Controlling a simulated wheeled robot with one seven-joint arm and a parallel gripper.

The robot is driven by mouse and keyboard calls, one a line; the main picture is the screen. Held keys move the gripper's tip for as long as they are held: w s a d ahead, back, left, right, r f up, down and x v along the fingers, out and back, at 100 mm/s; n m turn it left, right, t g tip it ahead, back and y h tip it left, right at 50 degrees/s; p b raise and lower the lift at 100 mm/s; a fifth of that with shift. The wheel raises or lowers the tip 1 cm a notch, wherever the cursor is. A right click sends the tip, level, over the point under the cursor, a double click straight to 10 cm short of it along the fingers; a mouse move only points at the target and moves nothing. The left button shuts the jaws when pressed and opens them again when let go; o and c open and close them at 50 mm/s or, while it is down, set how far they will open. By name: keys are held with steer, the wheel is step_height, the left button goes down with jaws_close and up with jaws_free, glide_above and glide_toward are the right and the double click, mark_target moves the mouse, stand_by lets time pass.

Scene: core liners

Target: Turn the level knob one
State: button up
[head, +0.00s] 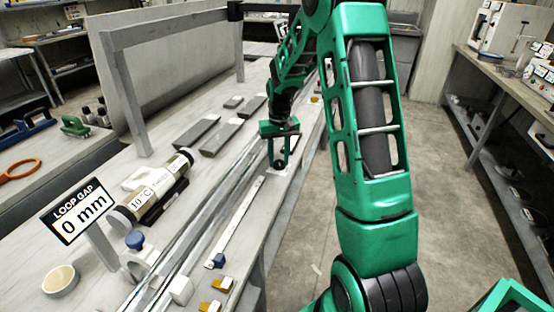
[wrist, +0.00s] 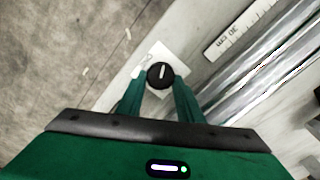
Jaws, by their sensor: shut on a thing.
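A round black knob (wrist: 160,75) with a white pointer line sits on a small white plate (wrist: 172,52) at the edge of the bench. My gripper (wrist: 161,80) reaches down over it, with one green finger on each side, shut on the knob. The pointer line stands near upright in the wrist view, tilted slightly right. In the head view my gripper (head: 279,165) is at the bench's right edge, and the knob is a small dark spot between the fingers. Any marks under the fingers are hidden.
Long clear tubes (head: 215,205) run along the bench beside a white ruler strip (head: 238,222). A sign (head: 80,212) reads "LOOP GAP 0 mm". A labelled cylinder (head: 152,192), grey slabs (head: 221,138) and small yellow-brown blocks (head: 211,307) lie nearby. The floor on the right is clear.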

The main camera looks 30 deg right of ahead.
mark_target(278, 161)
steer(key=shift+m, duration=0.8)
steer(key=o, duration=1.1)
steer(key=shift+c, duration=0.2)
step_height(278, 161, up, 11)
steer(key=shift+f, duration=0.1)
